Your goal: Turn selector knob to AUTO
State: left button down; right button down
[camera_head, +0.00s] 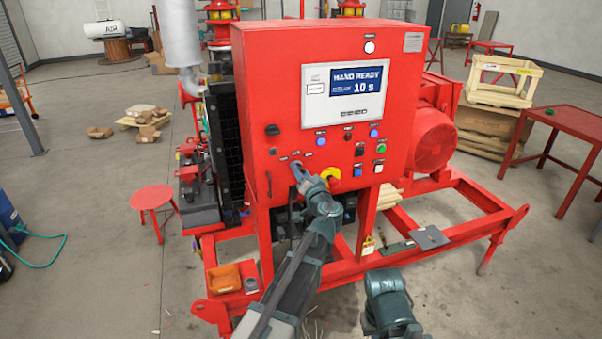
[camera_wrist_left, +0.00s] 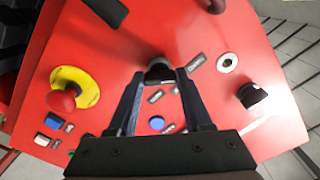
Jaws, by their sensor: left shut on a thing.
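The red control panel (camera_head: 285,95) stands in front of me, its screen (camera_head: 345,92) reading "HAND READY" and "10 s". The selector knob (camera_wrist_left: 158,70) is a dark knob on the panel, with small labels beside it in the left wrist view. My left gripper (camera_head: 297,167) is at the panel's lower left, its fingers closed on the knob; it hides most of the knob in the head view. In the left wrist view the gripper (camera_wrist_left: 159,92) has one finger on each side of the knob. Which label the knob points at I cannot tell.
A red emergency stop on a yellow disc (camera_head: 330,174) sits close beside my left gripper; it also shows in the left wrist view (camera_wrist_left: 66,101). Another black knob (camera_head: 272,130) is above left. Lit buttons lie to the right. My right arm shows low, without its fingers.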

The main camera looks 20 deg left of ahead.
pick_arm(q)
jog(key=shift+m, duration=9.9)
jog(key=shift+c, duration=1.6)
grip_release()
